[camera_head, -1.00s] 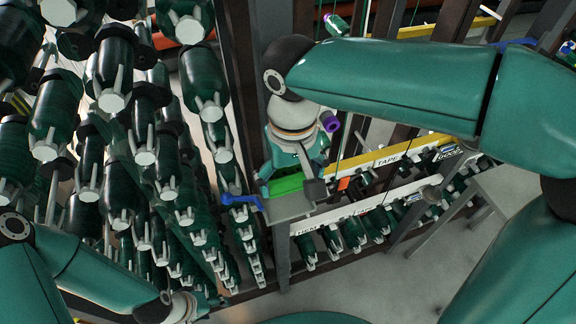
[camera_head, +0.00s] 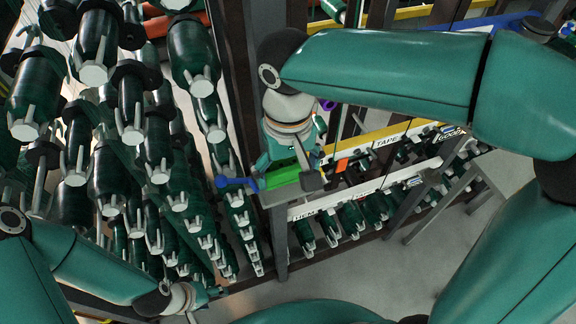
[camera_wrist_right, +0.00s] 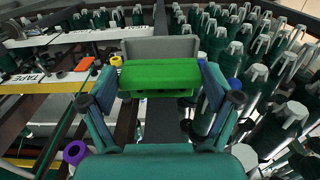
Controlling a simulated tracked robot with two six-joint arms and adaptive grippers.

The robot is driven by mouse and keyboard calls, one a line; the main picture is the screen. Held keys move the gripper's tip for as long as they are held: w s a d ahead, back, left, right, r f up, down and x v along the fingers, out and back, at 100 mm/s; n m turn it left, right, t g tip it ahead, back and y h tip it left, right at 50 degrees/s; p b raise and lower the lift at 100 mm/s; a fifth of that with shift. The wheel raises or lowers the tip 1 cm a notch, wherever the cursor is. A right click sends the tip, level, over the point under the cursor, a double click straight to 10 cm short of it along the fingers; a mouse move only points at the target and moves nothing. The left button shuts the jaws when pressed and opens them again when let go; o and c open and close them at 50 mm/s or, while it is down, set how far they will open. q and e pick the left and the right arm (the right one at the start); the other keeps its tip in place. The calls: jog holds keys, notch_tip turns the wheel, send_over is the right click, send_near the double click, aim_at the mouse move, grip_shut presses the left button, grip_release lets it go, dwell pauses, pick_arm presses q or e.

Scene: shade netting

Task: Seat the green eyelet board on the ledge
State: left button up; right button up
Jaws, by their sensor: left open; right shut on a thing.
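The green eyelet board (camera_head: 284,177) is gripped by my right gripper (camera_head: 292,160), directly above the grey ledge (camera_head: 290,194) in the head view. In the right wrist view the board (camera_wrist_right: 160,76) lies level across my right gripper (camera_wrist_right: 160,66), between its two fingers. The ledge (camera_wrist_right: 160,47) shows just beyond the board there. I cannot tell whether board and ledge touch. My left gripper (camera_head: 208,294) is low at the left in the head view, away from the board, small and partly hidden; it is open.
A blue part (camera_head: 237,183) sticks out left of the ledge. Dense rows of dark green spools (camera_head: 130,105) fill the left. A white labelled rail (camera_head: 390,143) and more spools stand right of the ledge. Open floor (camera_head: 350,270) lies below.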

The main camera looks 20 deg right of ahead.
aim_at(288, 181)
jog(key=shift+f+b, duration=0.6)
jog(key=shift+f, duration=0.45)
jog(key=shift+f+b, duration=0.8)
jog(key=shift+f, duration=0.35)
dwell(0.9)
jog(key=o, duration=0.9)
jog(key=shift+r, duration=0.1)
notch_tip(288, 181, up, 12)
jog(key=shift+f, duration=0.1)
